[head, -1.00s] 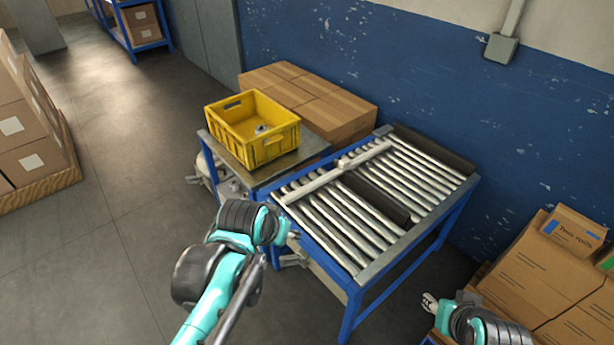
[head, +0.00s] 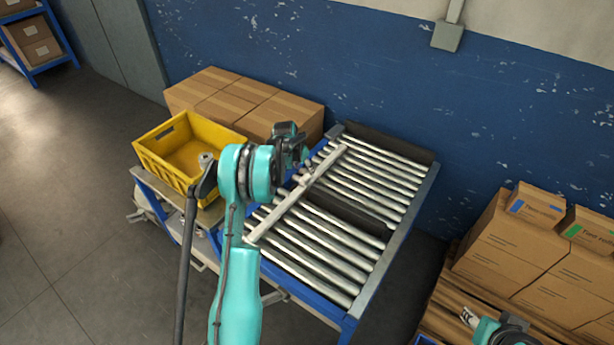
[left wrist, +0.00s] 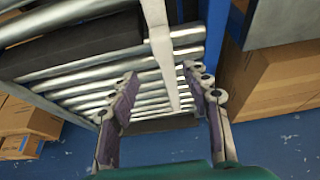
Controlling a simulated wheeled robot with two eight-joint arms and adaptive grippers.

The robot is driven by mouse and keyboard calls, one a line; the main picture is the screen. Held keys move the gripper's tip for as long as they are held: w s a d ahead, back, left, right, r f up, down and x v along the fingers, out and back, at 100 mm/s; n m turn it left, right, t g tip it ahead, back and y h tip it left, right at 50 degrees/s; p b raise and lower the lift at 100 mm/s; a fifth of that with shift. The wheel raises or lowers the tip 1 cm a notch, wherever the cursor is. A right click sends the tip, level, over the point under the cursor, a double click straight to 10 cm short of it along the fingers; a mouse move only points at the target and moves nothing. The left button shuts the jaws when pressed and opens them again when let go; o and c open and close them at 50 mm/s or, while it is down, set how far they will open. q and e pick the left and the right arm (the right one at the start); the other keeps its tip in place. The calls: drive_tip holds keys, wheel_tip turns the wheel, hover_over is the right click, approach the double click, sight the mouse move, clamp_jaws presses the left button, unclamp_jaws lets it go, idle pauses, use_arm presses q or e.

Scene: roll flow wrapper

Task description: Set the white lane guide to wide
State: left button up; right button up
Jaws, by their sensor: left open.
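The white lane guide (head: 275,212) is a long pale bar lying across the metal rollers of the conveyor (head: 375,190). My left gripper (head: 303,155) is above the conveyor's left side, close to the guide. It is open and its jaws are partly hidden by its own wrist in the head view. In the left wrist view the lane guide (left wrist: 162,45) runs down the picture, and its end lies between the two spread fingers (left wrist: 163,80). I cannot tell whether they touch it. My right gripper (head: 468,317) is low at the right, away from the conveyor; its jaw opening is unclear.
A yellow crate (head: 165,160) stands on a side table left of the conveyor. Cardboard boxes (head: 250,100) are stacked behind it, against the blue wall. More boxes (head: 520,245) stand on a pallet at the right. A black roller (head: 345,212) lies among the metal ones.

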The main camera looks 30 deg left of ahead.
sight(306, 176)
use_arm(q)
drive_tip(key=b+x, duration=0.1)
drive_tip(key=x, duration=0.2)
drive_tip(key=b+x, duration=0.1)
drive_tip(key=x, duration=0.1)
drive_tip(key=b+x, duration=0.1)
drive_tip(key=x, duration=0.2)
drive_tip(key=shift+a+f, duration=0.4)
clamp_jaws()
